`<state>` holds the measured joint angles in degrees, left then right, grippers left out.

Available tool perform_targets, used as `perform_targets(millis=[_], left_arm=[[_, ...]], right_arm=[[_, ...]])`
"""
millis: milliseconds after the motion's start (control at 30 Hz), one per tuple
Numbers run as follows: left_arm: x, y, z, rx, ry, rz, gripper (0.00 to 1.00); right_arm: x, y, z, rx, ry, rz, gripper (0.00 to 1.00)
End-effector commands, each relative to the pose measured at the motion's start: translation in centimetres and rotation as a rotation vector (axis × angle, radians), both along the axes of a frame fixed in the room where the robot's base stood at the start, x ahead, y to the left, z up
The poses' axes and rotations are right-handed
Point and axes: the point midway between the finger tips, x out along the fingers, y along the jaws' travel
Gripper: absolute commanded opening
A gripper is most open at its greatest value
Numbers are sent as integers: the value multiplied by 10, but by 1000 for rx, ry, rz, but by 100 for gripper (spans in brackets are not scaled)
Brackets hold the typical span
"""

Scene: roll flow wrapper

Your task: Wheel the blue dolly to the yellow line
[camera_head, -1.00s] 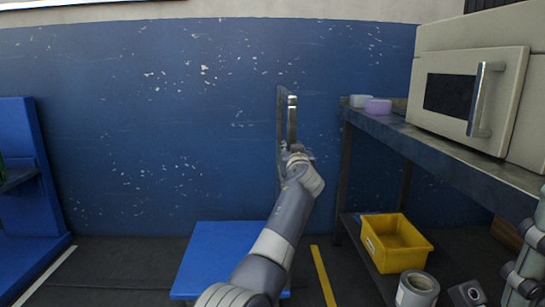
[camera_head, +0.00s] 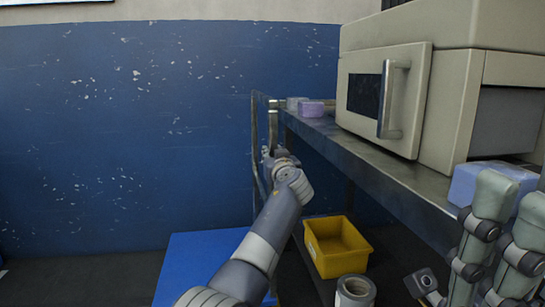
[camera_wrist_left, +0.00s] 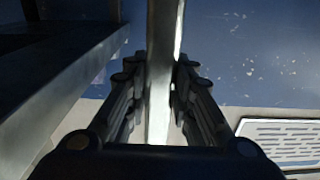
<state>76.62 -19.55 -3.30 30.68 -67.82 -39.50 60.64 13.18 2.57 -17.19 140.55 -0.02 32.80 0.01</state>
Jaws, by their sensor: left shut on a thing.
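The blue dolly's flat deck (camera_head: 200,262) shows at the bottom of the head view, low beside the shelving. Its upright metal handle (camera_head: 255,145) rises at the deck's right side, close to the shelf's end. My left gripper (camera_head: 272,158) is shut on the handle. In the left wrist view the two dark fingers of my left gripper (camera_wrist_left: 160,85) stand on either side of the pale handle bar (camera_wrist_left: 162,40). The yellow line does not show now. My right arm shows at the lower right, but I do not make out its gripper.
A metal shelf unit (camera_head: 385,170) fills the right side, bearing a cream machine (camera_head: 460,50) and small boxes (camera_head: 311,109). Below are a yellow bin (camera_head: 340,262) and a grey roll (camera_head: 355,291). A blue wall (camera_head: 120,130) stands behind.

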Motion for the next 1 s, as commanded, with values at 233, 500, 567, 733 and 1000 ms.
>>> perform_targets(millis=[233,500,567,733,1000], left_arm=[[0,-5,-1,-3,1,-10,38],[0,-3,0,-2,-1,-6,43],[0,-2,0,-1,-1,-6,43],[0,-2,14,-2,-5,-5,43],[0,-3,65,1,-4,-7,43]], right_arm=[[0,0,0,1,0,1,40],[0,0,-1,2,5,2,40],[0,0,-2,1,8,0,40],[0,0,-2,0,8,-1,40],[1,0,-1,0,6,1,40]])
